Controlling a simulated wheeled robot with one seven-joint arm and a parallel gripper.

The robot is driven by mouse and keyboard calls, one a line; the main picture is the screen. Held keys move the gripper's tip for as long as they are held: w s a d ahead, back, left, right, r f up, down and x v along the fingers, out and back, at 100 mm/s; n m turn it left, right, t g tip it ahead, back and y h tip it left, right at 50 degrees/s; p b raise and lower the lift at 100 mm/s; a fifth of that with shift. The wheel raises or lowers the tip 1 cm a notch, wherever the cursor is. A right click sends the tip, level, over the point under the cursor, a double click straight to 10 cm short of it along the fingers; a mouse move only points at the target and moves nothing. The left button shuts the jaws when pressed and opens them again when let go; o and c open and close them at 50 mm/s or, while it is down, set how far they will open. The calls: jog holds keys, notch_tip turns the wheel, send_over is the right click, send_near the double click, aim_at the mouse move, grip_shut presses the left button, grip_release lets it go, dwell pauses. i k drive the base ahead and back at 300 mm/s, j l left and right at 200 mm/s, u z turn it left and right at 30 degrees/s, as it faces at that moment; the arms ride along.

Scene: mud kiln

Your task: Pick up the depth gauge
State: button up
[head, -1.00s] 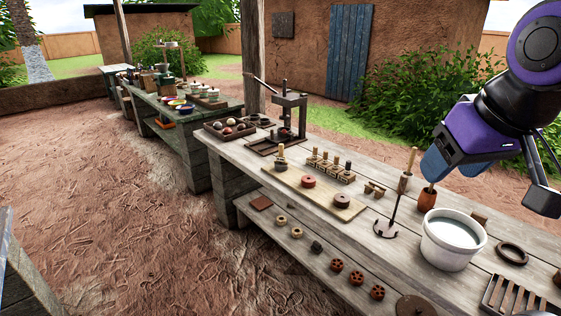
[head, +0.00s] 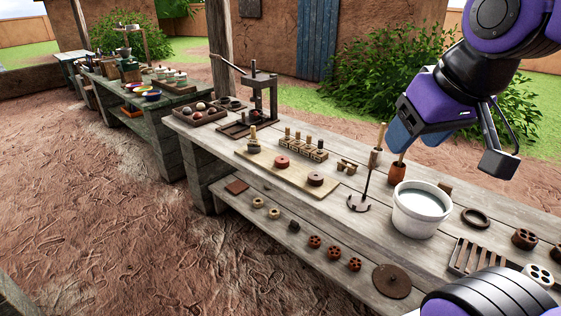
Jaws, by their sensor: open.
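No thing is clearly marked as the depth gauge. A small brown wooden piece with a crossbar (head: 347,166) lies on the bench behind the board and could be it. A thin upright rod with a wooden handle and a dark curved foot (head: 359,204) stands in front of it, left of the white bucket. I cannot tell which one is the gauge. My gripper (head: 417,141), purple with blue fingers, is open and empty. In the picture it hangs above the bucket, right of both pieces and apart from them.
A lever press (head: 262,96) stands farther left. A dark ring (head: 477,219) and slotted rack (head: 475,257) lie at right.

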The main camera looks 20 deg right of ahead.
aim_at(254, 139)
jog(key=i+j+z, duration=0.25)
jog(key=i+j, duration=1.6)
jog(key=i, duration=0.15)
